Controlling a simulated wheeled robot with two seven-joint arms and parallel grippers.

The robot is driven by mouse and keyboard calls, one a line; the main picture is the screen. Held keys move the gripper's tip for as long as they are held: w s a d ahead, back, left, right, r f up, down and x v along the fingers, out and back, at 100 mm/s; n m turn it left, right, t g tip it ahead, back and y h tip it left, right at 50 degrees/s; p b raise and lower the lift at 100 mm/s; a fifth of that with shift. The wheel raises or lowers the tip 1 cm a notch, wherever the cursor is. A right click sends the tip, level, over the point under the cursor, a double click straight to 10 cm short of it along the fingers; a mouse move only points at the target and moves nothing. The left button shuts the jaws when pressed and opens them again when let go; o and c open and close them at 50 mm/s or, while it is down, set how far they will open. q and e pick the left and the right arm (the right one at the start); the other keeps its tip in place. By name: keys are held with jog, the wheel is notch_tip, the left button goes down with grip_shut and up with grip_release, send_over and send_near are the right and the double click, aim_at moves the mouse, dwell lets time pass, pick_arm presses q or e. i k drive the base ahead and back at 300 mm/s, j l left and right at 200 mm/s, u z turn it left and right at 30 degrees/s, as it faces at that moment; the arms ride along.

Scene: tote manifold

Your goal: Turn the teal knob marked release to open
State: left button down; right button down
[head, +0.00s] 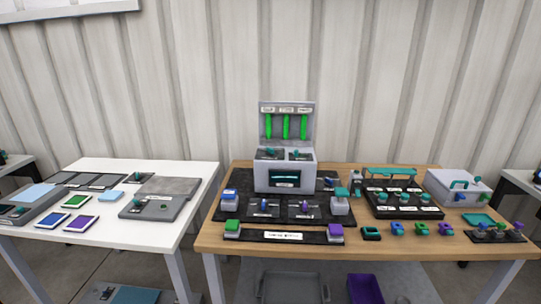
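A grey machine (265,178) stands at the back of the wooden table, with three bright green vertical bars on its raised back panel. Two small dark-teal knobs, a left one (269,152) and a right one (295,154), sit on its top. A black box (378,212) to the right carries several teal knobs (404,197) over white labels. The labels are too small to read, so I cannot tell which knob is marked release or how it is turned. Neither of my grippers is in view.
The wooden table (217,244) also holds a black base mat (225,210), a grey lidded case (450,190), a teal tray (478,218) and several small coloured blocks. A white table (150,167) with flat panels stands left, across a gap. A purple bin (365,289) is below.

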aim_at(269, 151)
jog(key=i+l, duration=1)
jog(key=i, duration=0.25)
jog(key=j+u, duration=0.05)
